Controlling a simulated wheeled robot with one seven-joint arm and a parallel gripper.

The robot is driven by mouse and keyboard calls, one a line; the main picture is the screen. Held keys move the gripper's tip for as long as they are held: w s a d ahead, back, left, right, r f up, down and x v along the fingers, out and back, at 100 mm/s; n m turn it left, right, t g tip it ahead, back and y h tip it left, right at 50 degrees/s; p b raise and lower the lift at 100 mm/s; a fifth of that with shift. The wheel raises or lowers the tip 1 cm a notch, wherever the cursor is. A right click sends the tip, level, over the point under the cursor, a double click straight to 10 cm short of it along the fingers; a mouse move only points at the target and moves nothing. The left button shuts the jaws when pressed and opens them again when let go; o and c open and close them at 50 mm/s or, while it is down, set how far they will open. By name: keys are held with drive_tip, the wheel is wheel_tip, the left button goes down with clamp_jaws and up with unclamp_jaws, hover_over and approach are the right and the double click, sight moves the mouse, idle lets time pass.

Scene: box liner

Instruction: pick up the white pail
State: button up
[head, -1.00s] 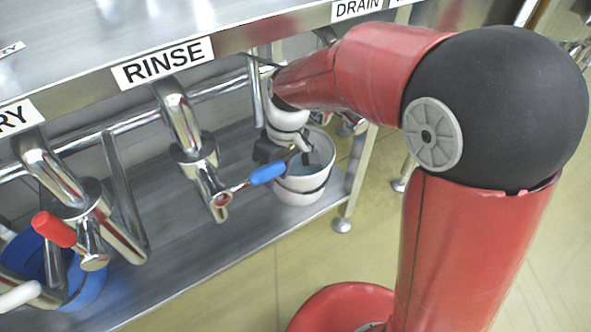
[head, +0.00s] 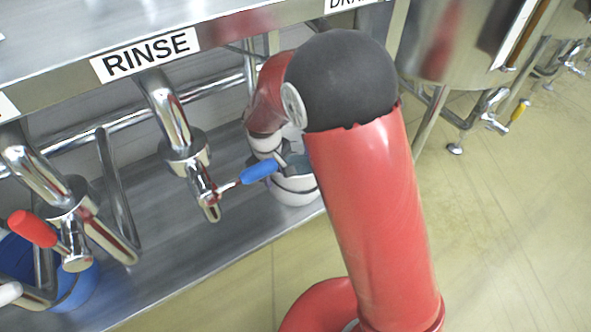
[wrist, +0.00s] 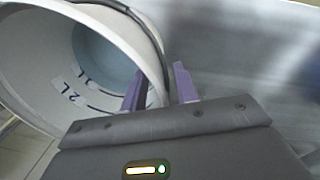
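The white pail (head: 295,191) stands on the steel lower shelf in the head view, partly hidden behind my arm. The wrist view shows its open mouth and inner wall (wrist: 45,85) with "L" volume marks and a dark handle along the rim. Its inside looks bluish at the bottom. My gripper (wrist: 160,90) is at the pail's rim. One purple finger is inside the pail and the other outside, with the wall between them. The fingers are apart, with a visible gap by the outer finger. In the head view my arm hides most of the gripper.
A tap with a blue lever (head: 259,171) hangs just left of the pail, under the RINSE label (head: 146,54). A red-lever tap (head: 33,229) and a blue bucket (head: 75,288) are at the left. The shelf (head: 165,235) between is clear. A steel tank (head: 455,40) stands right.

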drive_tip(key=shift+f, duration=0.5)
clamp_jaws()
drive_tip(key=shift+w+r, duration=0.1)
idle(1.0)
